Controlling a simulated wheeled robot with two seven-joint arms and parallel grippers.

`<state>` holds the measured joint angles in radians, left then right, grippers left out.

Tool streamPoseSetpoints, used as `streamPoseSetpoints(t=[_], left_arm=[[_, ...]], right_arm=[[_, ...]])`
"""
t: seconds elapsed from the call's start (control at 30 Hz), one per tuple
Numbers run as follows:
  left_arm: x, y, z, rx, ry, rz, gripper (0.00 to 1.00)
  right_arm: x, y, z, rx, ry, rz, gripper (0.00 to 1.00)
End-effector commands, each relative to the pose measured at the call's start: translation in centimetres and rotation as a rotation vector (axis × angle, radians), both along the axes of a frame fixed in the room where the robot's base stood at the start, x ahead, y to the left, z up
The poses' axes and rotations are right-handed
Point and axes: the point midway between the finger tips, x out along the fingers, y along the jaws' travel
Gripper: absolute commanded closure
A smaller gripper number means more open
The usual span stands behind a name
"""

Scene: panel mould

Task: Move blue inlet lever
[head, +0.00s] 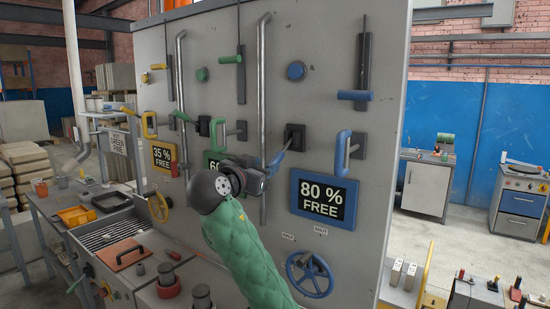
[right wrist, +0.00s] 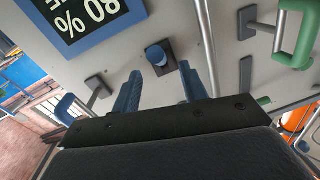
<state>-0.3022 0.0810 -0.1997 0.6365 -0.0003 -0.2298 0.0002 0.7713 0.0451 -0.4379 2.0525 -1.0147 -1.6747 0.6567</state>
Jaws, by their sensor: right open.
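Several blue controls sit on the grey panel, and I cannot read which is named inlet. A blue horizontal lever (head: 354,95) sits on a dark vertical slot at the upper right. A blue curved handle (head: 342,152) stands out above the 80 % FREE sign; it also shows in the right wrist view (right wrist: 65,107). A short blue-ended peg (right wrist: 157,54) on a black square plate (head: 295,138) lies ahead, between my right fingers in the picture. My right gripper (head: 276,160) is open, its blue fingers (right wrist: 159,88) apart and empty. My left gripper is out of view.
A blue handwheel (head: 310,273) is low on the panel, beneath the sign (head: 323,199). A vertical pipe (head: 262,110) runs left of the black plate. A green handle (head: 222,133) stands further left. A bench (head: 60,205) with trays is at the left.

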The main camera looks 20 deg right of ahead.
Motion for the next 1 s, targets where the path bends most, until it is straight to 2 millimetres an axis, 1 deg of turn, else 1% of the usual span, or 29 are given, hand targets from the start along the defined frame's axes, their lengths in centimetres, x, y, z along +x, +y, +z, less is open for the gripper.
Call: streamPoseSetpoints(t=[0.03, 0.2, 0.4, 0.6, 0.83, 0.87, 1.0], left_arm=[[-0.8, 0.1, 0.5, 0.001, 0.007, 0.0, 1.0], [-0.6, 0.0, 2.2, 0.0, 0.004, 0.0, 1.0], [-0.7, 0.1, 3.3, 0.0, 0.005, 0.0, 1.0], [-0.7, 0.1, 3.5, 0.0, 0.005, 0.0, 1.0], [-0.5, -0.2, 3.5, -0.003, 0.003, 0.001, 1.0], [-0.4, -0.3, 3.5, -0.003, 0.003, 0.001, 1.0], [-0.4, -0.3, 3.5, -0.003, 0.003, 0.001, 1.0]], right_arm=[[0.4, -0.6, 0.4, -0.002, 0.001, -0.004, 0.57], [2.1, -2.4, 0.5, -0.004, 0.002, -0.003, 0.57], [3.4, -3.7, 0.2, -0.001, 0.002, -0.002, 0.57], [4.0, -4.2, 0.0, -0.001, 0.001, -0.001, 0.57], [4.0, -4.2, 0.0, -0.001, 0.001, -0.001, 0.57], [4.0, -4.2, 0.0, -0.001, 0.001, 0.0, 0.61], [4.0, -4.2, 0.0, -0.001, 0.001, 0.0, 0.88]])
